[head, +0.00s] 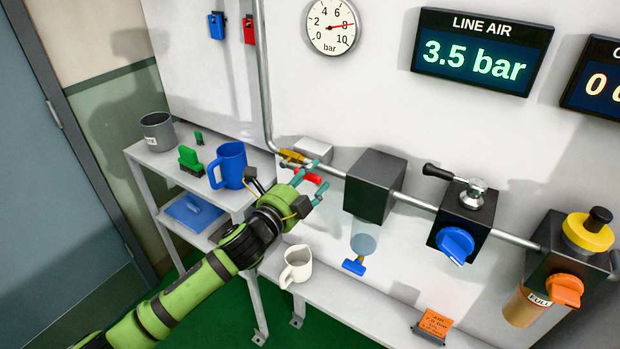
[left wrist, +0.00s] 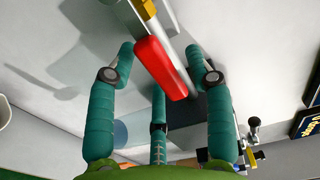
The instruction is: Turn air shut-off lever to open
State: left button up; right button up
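The air shut-off lever (head: 311,178) is a red handle on a brass-yellow valve (head: 291,156) in the grey wall pipe. In the head view it points right and slightly down, close to the pipe's line. My left gripper (head: 318,175) is at the lever with its teal fingers spread. In the left wrist view the red lever (left wrist: 160,68) lies between the open fingers (left wrist: 165,65), with gaps visible on both sides. I cannot tell whether any finger touches it. My right gripper is in neither view.
A dark grey block (head: 373,187) on the pipe stands just right of my left gripper. A blue mug (head: 229,165) stands on the shelf to the left, and a white jug (head: 296,264) below. The LINE AIR display (head: 480,52) reads 3.5 bar.

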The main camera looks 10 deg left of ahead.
pick_arm(q)
jog(key=v, duration=1.2)
jog(key=shift+r, duration=0.1)
jog(key=s+a+f+n+g+y, duration=0.1)
jog(key=a+f+n+g+y, duration=0.3)
jog(key=f, duration=1.1)
jog(key=s+a+f+n+g+y, duration=0.1)
jog(key=a+f+n, duration=0.4)
jog(key=f, duration=1)
jog(key=s+f+n+g+y, duration=0.2)
jog(key=s+f+n+g, duration=0.5)
jog(key=s+f, duration=1.55)
jog(key=s+d+f+n+g, duration=0.1)
jog(key=s+f+n+g, duration=0.1)
jog(key=s, duration=0.7)
jog(key=s+d+f+n+g, duration=0.1)
jog(key=s+d+f+g, duration=0.1)
jog(key=s+f, duration=0.3)
jog(key=s, duration=0.4)
jog(key=shift+s+d+n+h, duration=0.25)
jog(key=shift+s+n+h, duration=0.1)
jog(key=shift+n+h, duration=0.05)
